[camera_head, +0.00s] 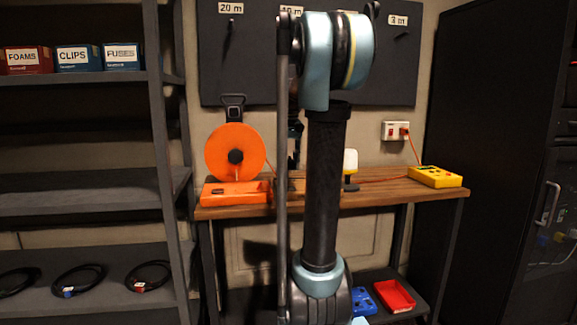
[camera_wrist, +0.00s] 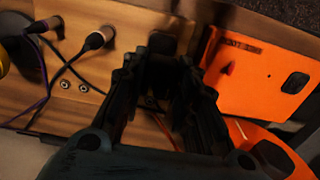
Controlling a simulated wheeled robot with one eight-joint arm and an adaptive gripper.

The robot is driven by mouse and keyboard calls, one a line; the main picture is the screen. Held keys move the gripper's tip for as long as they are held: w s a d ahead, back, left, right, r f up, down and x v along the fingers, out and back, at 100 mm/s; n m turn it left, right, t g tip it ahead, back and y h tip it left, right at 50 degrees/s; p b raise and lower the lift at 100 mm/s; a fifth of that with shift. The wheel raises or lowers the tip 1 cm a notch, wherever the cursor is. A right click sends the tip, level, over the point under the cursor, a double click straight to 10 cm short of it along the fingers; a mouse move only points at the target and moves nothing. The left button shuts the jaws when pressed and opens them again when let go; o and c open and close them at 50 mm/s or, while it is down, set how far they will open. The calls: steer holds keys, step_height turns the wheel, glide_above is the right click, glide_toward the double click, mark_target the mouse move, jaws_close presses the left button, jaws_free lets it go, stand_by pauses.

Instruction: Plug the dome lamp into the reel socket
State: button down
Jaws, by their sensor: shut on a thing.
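The dome lamp (camera_head: 350,164), with a pale dome on a dark base, stands on the wooden desk, partly behind my arm. The orange cable reel (camera_head: 235,152) stands to its left, above an orange base (camera_head: 236,194). In the wrist view an orange panel (camera_wrist: 252,70) lies right of my gripper (camera_wrist: 165,92), with a dark, socket-like recess (camera_wrist: 295,83). My gripper is shut on a dark thing, seemingly the lamp's plug, between its fingers; its shape is hard to make out. My gripper is over the wooden surface, apart from the recess. In the head view my arm mostly hides it.
Two plugs with dark cables (camera_wrist: 97,39) sit on a wooden panel at the wrist view's left. A yellow box (camera_head: 435,176) stands at the desk's right end. An orange lead runs from a wall socket (camera_head: 395,130). Shelves stand left, a dark cabinet right.

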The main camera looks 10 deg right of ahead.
steer(key=shift+a+r, duration=0.5)
steer(key=shift+r, duration=0.25)
steer(key=a+r, duration=0.2)
steer(key=a, duration=1.1)
steer(key=a+r, duration=0.2)
steer(key=a, duration=1)
glide_above(218, 190)
step_height(218, 190, down, 8)
steer(key=shift+f, duration=0.75)
steer(key=shift+f, duration=0.15)
steer(key=shift+s+f, duration=0.1)
steer(key=shift+f, duration=0.6)
steer(key=shift+f, duration=0.55)
steer(key=c, duration=1.2)
jaws_free()
